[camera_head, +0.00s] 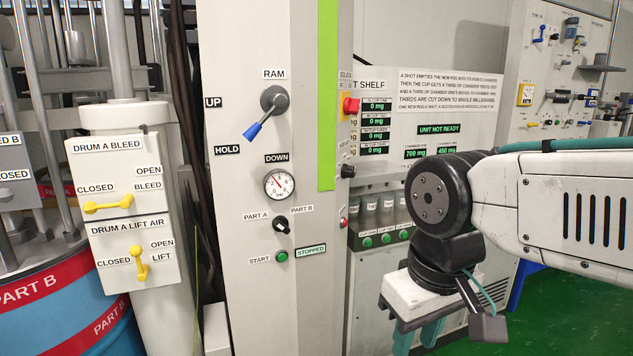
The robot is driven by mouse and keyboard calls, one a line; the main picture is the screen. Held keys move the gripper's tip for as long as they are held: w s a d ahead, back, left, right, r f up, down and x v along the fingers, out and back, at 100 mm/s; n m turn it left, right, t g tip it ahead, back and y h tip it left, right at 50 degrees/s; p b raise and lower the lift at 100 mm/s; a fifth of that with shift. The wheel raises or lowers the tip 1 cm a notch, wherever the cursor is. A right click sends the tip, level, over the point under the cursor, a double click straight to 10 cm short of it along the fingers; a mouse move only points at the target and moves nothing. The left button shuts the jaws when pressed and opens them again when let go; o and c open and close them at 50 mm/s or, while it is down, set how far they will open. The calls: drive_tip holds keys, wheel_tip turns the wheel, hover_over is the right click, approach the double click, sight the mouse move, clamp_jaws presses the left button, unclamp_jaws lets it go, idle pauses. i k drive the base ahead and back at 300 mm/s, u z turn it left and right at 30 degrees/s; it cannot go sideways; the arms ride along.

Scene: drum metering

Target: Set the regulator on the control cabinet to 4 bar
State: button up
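The control cabinet (243,45) is a tall light-grey panel left of centre. A round white pressure gauge (279,184) with a red needle sits on its front; its numbers are too small to read. A black knob (347,171) sticks out at the cabinet's right edge, below a red switch; its label is unreadable, so I cannot tell for sure that it is the regulator. My gripper (420,338) hangs at the lower right, pointing down, away from the cabinet controls. Its teal fingers are apart with nothing seen between them; the lower tips reach the picture's edge.
The cabinet also carries the RAM lever (265,115), its blue handle toward HOLD, a PART A/PART B selector (281,226) and a green START button (281,256). A red-yellow switch (350,106) juts out at the right edge. Yellow drum valves (108,204) are at left.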

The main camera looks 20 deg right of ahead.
sight(347, 171)
drive_tip(key=k, duration=1.15)
drive_tip(key=z, duration=0.8)
drive_tip(key=i, duration=1.6)
drive_tip(key=u, duration=0.7)
